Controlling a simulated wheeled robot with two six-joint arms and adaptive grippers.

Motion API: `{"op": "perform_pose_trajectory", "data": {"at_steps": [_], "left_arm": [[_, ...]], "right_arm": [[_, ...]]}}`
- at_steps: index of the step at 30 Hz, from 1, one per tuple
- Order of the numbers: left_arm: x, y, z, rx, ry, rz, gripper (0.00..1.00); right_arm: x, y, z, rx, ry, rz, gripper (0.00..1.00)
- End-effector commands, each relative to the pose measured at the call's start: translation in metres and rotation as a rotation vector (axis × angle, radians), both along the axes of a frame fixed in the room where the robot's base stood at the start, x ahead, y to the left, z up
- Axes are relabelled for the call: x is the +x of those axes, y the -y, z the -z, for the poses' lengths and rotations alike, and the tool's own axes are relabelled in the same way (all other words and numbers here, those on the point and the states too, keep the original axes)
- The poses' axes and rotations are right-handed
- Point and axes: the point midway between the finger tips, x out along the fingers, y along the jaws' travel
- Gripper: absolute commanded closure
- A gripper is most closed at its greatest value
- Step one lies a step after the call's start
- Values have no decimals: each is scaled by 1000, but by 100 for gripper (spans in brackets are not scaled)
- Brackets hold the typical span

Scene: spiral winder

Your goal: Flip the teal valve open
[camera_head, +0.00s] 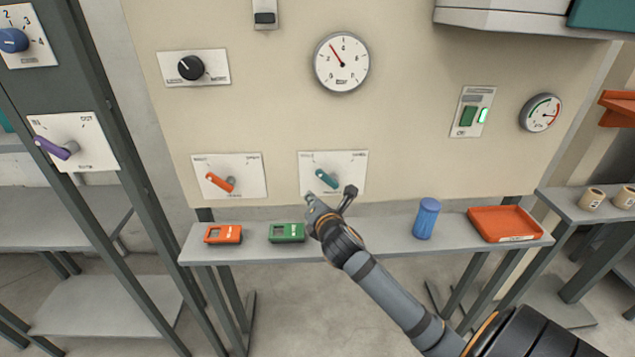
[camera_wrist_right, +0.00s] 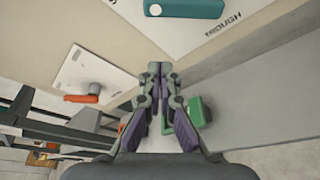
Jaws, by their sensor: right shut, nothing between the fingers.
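The teal valve (camera_head: 327,178) is a small lever on a white plate (camera_head: 352,172) on the beige panel. Its handle slants up to the left from its pivot in the head view. In the right wrist view the teal handle (camera_wrist_right: 188,9) shows at the top edge, beyond the fingers and apart from them. My right gripper (camera_head: 330,196) is just below the plate in the head view. Its fingers (camera_wrist_right: 158,70) are shut and empty in the right wrist view. Whether it touches the panel cannot be told. My left gripper is not in view.
An orange lever (camera_head: 220,182) is on the plate to the left. Below, a shelf holds an orange device (camera_head: 222,234), a green device (camera_head: 287,233), a blue cylinder (camera_head: 427,218) and an orange tray (camera_head: 505,223). A gauge (camera_head: 341,63) is above.

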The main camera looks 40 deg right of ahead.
Motion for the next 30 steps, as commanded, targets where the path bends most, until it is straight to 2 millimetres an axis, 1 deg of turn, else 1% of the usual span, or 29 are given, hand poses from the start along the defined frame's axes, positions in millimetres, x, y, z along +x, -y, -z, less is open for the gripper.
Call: {"op": "perform_pose_trajectory", "data": {"at_steps": [1,3,6,7,9,13,18,30], "left_arm": [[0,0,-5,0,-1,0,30],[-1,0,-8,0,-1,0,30],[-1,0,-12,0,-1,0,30],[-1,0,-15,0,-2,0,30],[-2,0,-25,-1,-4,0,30],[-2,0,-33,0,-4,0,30],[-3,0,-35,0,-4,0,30],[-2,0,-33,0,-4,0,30]], "right_arm": [[11,4,0,3,0,3,100],[25,8,3,4,0,2,100],[44,14,8,2,1,2,100],[47,17,7,-1,0,1,100],[39,25,-6,-9,-1,-1,100],[32,34,-15,-6,-1,-1,100],[30,38,-18,-2,-1,0,100],[31,38,-17,11,6,0,100]]}}
